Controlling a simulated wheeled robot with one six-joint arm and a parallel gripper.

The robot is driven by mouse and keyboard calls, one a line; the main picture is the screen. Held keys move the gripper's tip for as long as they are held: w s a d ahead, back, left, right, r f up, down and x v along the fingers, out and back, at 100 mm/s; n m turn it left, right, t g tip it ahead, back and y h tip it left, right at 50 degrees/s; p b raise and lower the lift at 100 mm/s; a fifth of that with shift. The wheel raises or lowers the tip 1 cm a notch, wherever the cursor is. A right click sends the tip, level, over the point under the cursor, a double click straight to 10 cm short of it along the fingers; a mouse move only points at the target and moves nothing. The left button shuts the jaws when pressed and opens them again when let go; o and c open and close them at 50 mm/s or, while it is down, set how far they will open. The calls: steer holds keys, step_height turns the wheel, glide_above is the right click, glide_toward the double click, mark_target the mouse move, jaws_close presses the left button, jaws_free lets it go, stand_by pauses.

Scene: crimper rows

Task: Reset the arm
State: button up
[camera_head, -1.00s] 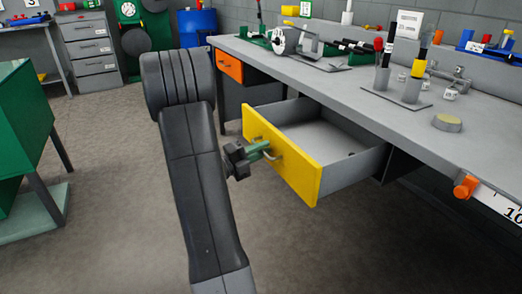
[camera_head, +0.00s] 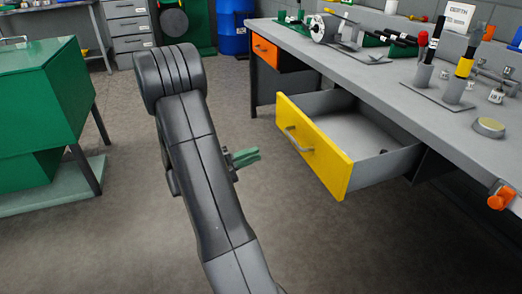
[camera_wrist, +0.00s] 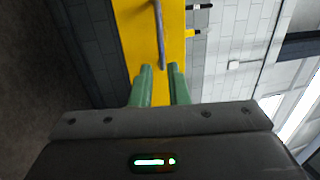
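My gripper (camera_head: 245,157) has green fingers and hangs in the air left of the yellow-fronted drawer (camera_head: 315,150). In the wrist view, the two fingertips (camera_wrist: 160,70) stand apart with a narrow gap and nothing between them. The drawer is pulled out from the workbench, and its grey bar handle (camera_head: 298,139) is clear of my fingers. In the wrist view, the handle (camera_wrist: 159,35) lies just beyond the fingertips, in front of the yellow front.
The grey workbench (camera_head: 400,75) carries several tools and stands. An orange drawer (camera_head: 266,49) sits shut at its far end. A green cabinet (camera_head: 45,90) stands at the left. Open floor (camera_head: 130,230) lies between cabinet and bench. A small dark item lies inside the open drawer.

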mark_target(294, 139)
stand_by(0.3)
steer(key=b+x, duration=0.2)
steer(key=x, duration=1.2)
steer(key=shift+f, duration=0.1)
